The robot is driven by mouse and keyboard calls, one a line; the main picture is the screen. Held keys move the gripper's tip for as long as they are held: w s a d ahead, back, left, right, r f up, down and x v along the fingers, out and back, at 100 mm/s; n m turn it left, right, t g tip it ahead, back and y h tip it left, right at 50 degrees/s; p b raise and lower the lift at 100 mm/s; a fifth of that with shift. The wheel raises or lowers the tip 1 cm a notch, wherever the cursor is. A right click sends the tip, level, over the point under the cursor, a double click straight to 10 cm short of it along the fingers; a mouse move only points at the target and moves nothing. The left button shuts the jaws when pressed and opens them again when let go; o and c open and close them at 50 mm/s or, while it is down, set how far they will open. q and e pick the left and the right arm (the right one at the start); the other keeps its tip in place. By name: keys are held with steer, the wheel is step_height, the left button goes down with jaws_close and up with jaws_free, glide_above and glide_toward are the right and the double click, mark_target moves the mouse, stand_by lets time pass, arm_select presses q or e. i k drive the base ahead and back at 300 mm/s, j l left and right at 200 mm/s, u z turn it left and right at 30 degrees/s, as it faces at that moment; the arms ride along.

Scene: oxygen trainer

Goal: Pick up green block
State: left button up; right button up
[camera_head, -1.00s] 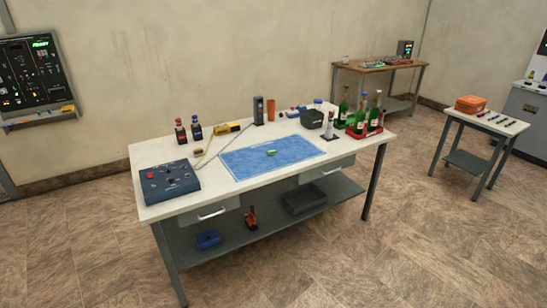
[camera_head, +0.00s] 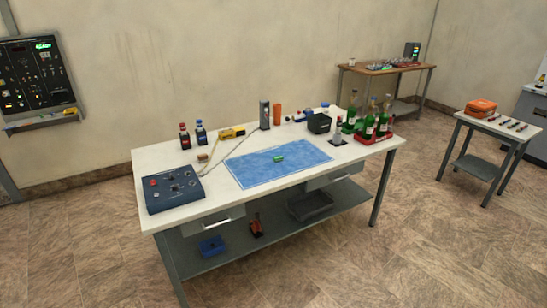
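A small green block (camera_head: 279,158) lies on a blue mat (camera_head: 252,171) near the middle of the white workbench (camera_head: 218,197). Nothing stands on the mat around it. Neither of my grippers shows in the head view.
A blue control box (camera_head: 173,190) stands at the bench's left end. Two dark bottles (camera_head: 192,134), a yellow tool (camera_head: 232,133) and an orange cylinder (camera_head: 278,114) stand along the back. Green bottles in a red tray (camera_head: 374,139) stand at the right. Open floor (camera_head: 400,240) lies in front and right.

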mark_target(279, 158)
steer(key=i+u, duration=0.2)
steer(key=i, duration=0.35)
steer(key=i+l+u, duration=0.2)
steer(key=i, duration=0.3)
steer(key=i+l+u, duration=0.2)
steer(key=i, duration=0.35)
steer(key=i+l+u, duration=0.2)
steer(key=i, duration=0.35)
